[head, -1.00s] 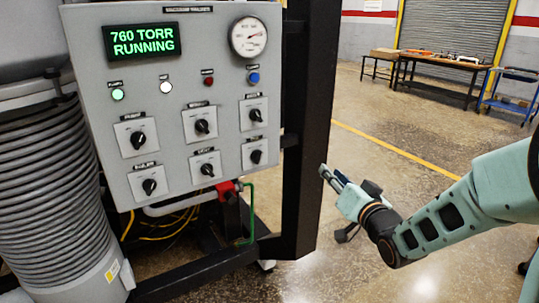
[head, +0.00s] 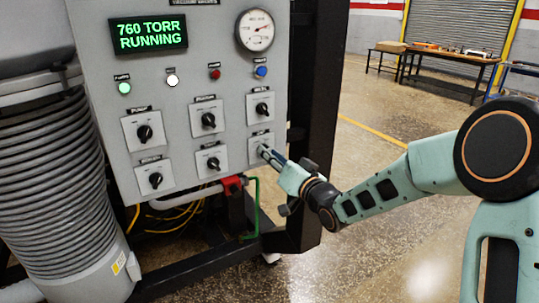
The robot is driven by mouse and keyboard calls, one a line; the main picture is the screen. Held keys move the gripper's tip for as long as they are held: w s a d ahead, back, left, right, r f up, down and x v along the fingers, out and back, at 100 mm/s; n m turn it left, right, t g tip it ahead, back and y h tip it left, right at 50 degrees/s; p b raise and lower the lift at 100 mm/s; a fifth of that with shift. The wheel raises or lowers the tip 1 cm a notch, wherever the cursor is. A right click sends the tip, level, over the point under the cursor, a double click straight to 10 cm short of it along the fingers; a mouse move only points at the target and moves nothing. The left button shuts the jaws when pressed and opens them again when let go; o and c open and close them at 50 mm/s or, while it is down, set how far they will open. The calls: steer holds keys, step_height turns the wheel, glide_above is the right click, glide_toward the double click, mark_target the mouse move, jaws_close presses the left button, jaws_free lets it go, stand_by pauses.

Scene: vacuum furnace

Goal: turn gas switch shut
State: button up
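The grey control panel (head: 185,95) carries two rows of black rotary switches on pale square plates. The lower right switch plate (head: 254,156) is where my gripper (head: 265,151) has its fingertips. The label above it is too small to read, so I cannot confirm that it is the gas switch. My fingertips cover its knob, and its angle is hidden. The fingers look close together at the knob. I cannot tell whether they touch it or are closed around it.
The other switches include the upper right knob (head: 262,108) and the lower middle knob (head: 213,163). A red valve (head: 232,185) and green pipe (head: 255,205) are just below. A black frame post (head: 312,90) stands right of the panel. The display (head: 149,36) reads 760 TORR RUNNING.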

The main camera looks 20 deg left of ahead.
steer(key=shift+w+a, duration=0.2)
steer(key=shift+a, duration=0.1)
steer(key=shift+c, duration=0.2)
jaws_close()
steer(key=shift+f+b, duration=0.1)
steer(key=shift+b, duration=0.35)
steer(key=shift+s+n+b, duration=0.1)
steer(key=shift+n+b, duration=5.7)
steer(key=shift+b, duration=0.8)
steer(key=shift+n, duration=0.3)
